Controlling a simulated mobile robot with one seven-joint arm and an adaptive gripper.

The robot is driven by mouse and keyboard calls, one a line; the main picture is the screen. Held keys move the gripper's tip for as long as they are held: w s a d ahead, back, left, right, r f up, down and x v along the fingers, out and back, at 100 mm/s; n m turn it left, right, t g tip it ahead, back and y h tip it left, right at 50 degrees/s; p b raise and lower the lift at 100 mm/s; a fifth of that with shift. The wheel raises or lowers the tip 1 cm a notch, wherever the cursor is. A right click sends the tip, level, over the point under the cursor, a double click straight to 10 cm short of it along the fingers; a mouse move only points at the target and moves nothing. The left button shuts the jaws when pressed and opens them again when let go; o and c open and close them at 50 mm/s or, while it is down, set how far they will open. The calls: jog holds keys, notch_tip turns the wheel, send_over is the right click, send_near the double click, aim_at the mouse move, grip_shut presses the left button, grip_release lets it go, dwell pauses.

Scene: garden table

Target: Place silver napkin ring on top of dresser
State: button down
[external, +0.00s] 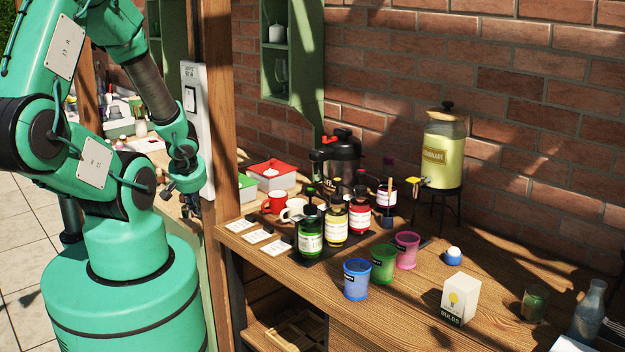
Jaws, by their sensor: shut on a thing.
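My gripper (184,186) is in the external view, left of the wooden post, low beside a further tabletop behind the post. Its fingers are small, dark and partly lost against the background. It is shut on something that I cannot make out. I cannot pick out the silver napkin ring. A wooden counter (400,312) with open shelves below fills the middle and right; I cannot tell whether this is the dresser.
The wooden post (219,110) with a white switch panel (194,120) stands close to my gripper. On the counter are bottles, mugs, blue (356,280), green and pink cups, a bulb box (460,298) and a lemonade dispenser (444,150). The counter's front middle has bare wood.

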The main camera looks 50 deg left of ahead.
jog(key=shift+w+a+b, duration=0.25)
jog(key=shift+a+b, duration=0.25)
jog(key=shift+a, duration=0.75)
jog(key=s+a+f+n+g+b, duration=0.15)
jog(key=a+b, duration=0.25)
jog(key=a, duration=0.9)
jog(key=a+f+n+b, duration=0.1)
jog(key=a+n+b, duration=0.15)
jog(key=a, duration=1.15)
jog(key=w+a+f+b, duration=0.4)
jog(key=w+a+f, duration=0.1)
jog(key=w, duration=0.3)
jog(key=shift+f+m, duration=0.4)
jog(key=shift+f, duration=0.45)
jog(key=shift+a, duration=0.2)
jog(key=shift+w+a+f+p, duration=0.2)
jog(key=shift+w+a+p, duration=0.55)
jog(key=shift+w+a, duration=1.05)
jog(key=shift+w+a+f+p, duration=0.25)
jog(key=shift+w+a+p, duration=0.65)
jog(key=shift+a, duration=1.55)
jog(key=shift+w+a+f+p, duration=0.2)
jog(key=shift+w+a+p, duration=0.35)
jog(key=shift+w+a, duration=1.3)
jog(key=shift+s+a+f, duration=0.1)
jog(key=shift+s+a, duration=0.05)
jog(key=shift+a, duration=0.3)
